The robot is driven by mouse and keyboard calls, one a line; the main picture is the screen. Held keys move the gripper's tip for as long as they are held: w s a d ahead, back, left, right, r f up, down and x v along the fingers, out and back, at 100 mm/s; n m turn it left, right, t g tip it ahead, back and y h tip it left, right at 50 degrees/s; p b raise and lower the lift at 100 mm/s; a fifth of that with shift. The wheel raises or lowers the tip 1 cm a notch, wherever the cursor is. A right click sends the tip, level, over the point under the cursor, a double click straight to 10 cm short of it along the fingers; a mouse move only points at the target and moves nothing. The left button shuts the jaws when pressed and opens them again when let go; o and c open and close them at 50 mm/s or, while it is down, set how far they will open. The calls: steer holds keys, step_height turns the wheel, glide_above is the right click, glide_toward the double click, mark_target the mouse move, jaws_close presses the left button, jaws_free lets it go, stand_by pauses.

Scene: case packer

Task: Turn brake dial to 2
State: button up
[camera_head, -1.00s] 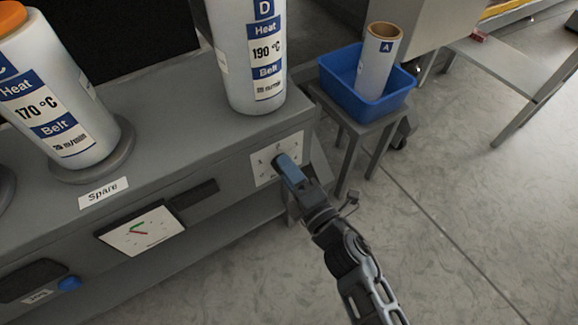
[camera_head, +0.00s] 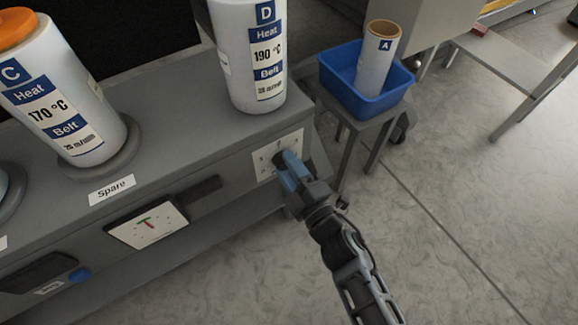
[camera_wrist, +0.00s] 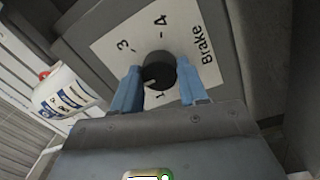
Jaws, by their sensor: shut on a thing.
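The black brake dial (camera_wrist: 158,70) sits on a white plate (camera_wrist: 110,48) marked "Brake", with 3 and 4 readable in the wrist view. A small light mark shows on the dial's lower-left edge; the number it points at is not clear. My gripper (camera_wrist: 158,88) has its two blue fingers around the dial, one on each side, shut on it. In the head view my gripper (camera_head: 288,170) reaches the plate (camera_head: 265,165) on the front of the grey bench, and its fingers mostly hide the dial.
A gauge (camera_head: 148,222) with red and green hands sits left on the bench front. Rolls marked C (camera_head: 65,95) and D (camera_head: 245,60) stand on top. A blue bin (camera_head: 365,95) with a roll A (camera_head: 378,60) stands on a stool at right. The floor in front is clear.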

steer(key=o, duration=1.1)
steer(key=shift+c, duration=0.2)
steer(key=p+v, duration=0.1)
steer(key=v, duration=0.6)
steer(key=shift+s+d, duration=0.25)
steer(key=shift+s, duration=0.1)
